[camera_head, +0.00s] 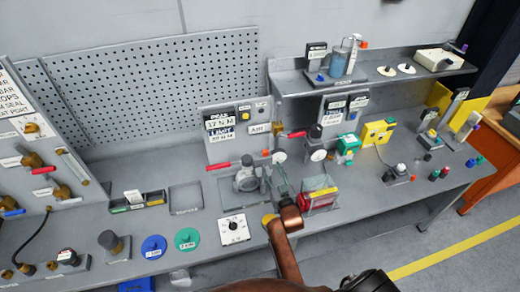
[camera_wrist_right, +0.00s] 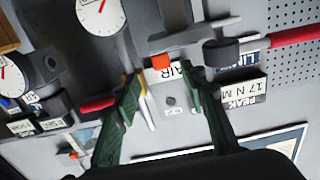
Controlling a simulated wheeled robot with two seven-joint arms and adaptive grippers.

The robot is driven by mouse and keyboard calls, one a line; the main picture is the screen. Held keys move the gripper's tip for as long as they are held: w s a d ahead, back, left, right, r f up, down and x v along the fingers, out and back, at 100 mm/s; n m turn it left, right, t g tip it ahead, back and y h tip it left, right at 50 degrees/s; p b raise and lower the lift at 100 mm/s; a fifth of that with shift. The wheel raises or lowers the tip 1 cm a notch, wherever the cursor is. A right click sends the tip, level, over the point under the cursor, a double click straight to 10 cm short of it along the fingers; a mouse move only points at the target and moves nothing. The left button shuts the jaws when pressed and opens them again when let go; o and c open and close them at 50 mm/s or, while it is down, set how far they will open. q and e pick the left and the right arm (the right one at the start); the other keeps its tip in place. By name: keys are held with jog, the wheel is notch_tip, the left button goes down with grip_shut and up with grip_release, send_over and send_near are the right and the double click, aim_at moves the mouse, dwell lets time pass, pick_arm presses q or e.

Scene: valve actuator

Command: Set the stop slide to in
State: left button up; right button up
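My right gripper (camera_head: 281,180) hangs over the bench beside the grey valve body (camera_head: 247,180), in front of the test panel (camera_head: 218,143). In the right wrist view its two green fingers (camera_wrist_right: 160,85) stand apart with nothing held between them. The AIR label (camera_wrist_right: 163,73) and a small orange block (camera_wrist_right: 161,62) lie beyond the fingertips; the orange block (camera_head: 266,153) also shows in the head view. I cannot tell for sure which part is the stop slide. My left gripper is not in view.
Red-handled levers (camera_head: 222,166) and a round gauge (camera_head: 318,155) are close to the gripper. A clear box with a red part (camera_head: 320,198) stands right of it, and a white dial plate (camera_head: 234,229) left. A raised shelf (camera_head: 375,75) is behind.

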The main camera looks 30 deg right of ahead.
aim_at(266, 155)
jog(key=shift+w+d+r, duration=0.15)
jog(key=shift+w, duration=0.3)
jog(key=x, duration=0.3)
jog(key=p+x, duration=0.1)
jog(key=x, duration=0.2)
jog(key=shift+r, duration=0.2)
jog(key=shift+w, duration=0.35)
jog(key=shift+w+f, duration=0.1)
jog(key=shift+w, duration=0.05)
jog(key=c, duration=0.7)
grip_shut()
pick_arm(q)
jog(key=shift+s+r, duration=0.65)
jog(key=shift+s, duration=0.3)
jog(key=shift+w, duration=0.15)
